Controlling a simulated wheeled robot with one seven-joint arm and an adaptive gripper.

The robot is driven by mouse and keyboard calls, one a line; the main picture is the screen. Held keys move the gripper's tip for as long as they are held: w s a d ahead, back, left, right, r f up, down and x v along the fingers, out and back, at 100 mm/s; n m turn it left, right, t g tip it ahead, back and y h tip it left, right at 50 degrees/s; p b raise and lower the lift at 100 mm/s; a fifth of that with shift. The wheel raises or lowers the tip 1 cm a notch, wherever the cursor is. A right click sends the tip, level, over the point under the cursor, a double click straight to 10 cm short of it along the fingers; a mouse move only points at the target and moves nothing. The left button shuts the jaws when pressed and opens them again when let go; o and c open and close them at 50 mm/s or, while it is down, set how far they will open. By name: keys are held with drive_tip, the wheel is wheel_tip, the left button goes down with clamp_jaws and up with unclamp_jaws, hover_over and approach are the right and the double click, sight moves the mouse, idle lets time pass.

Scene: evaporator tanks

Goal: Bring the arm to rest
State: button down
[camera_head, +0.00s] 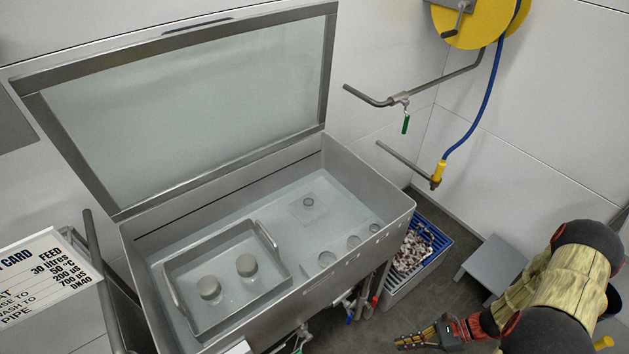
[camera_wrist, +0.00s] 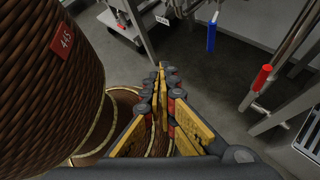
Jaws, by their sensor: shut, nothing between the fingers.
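My arm (camera_head: 568,285) is in the lower right of the head view, bent low, to the right of the steel tank and apart from it. My gripper (camera_head: 402,343) points left near the bottom edge of that view. In the wrist view my gripper (camera_wrist: 163,72) has its yellow and black fingers drawn together, with nothing between them. The fingers are above the grey floor (camera_wrist: 205,85).
The open steel tank (camera_head: 398,222) holds water and a handled tray (camera_head: 222,325). Pipes with a blue handle (camera_wrist: 212,36) and a red handle (camera_wrist: 262,77) are near my gripper.

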wheel_tip(320, 180, up, 28)
drive_tip(key=d+n+g+h, duration=0.1)
drive_tip(key=n+g+h, duration=0.1)
drive_tip(key=n+h, duration=0.9)
drive_tip(key=s+a+r+n+t, duration=0.1)
drive_tip(key=a+r+n+t, duration=0.3)
drive_tip(key=r, duration=0.7)
drive_tip(key=s+a+r+n+t, duration=0.1)
drive_tip(key=a+r+n+t, duration=0.2)
drive_tip(key=r, duration=0.8)
drive_tip(key=a+n, duration=0.2)
drive_tip(key=a, duration=0.1)
drive_tip(key=shift+s+r+t+h, duration=0.15)
drive_tip(key=shift+s+t+h, duration=0.15)
drive_tip(key=shift+s+t, duration=0.1)
drive_tip(key=c, duration=2.5)
unclamp_jaws()
drive_tip(key=shift+c, duration=0.2)
